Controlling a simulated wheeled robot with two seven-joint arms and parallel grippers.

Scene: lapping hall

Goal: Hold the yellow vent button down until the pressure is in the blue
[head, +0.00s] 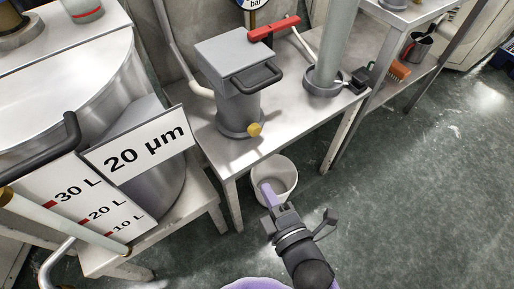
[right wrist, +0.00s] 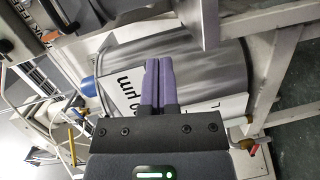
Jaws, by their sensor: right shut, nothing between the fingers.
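The yellow vent button (head: 254,129) sticks out low on the front of a grey housing (head: 236,75) with a black handle, on the metal bench. The pressure gauge (head: 252,4) is cut off by the top edge of the head view; only its lower rim with "bar" shows, so its needle cannot be read. My right gripper (head: 267,190) is below the button, apart from it, in front of a white bucket. In the right wrist view its purple fingers (right wrist: 157,78) are shut together with nothing between them. My left gripper is not in view.
A red lever (head: 273,28) sits above the housing. The white bucket (head: 286,171) stands on the floor by the bench (head: 268,139). A large steel tank with a "20 µm" sign (head: 140,146) is at left. Open green floor (head: 420,190) lies at right.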

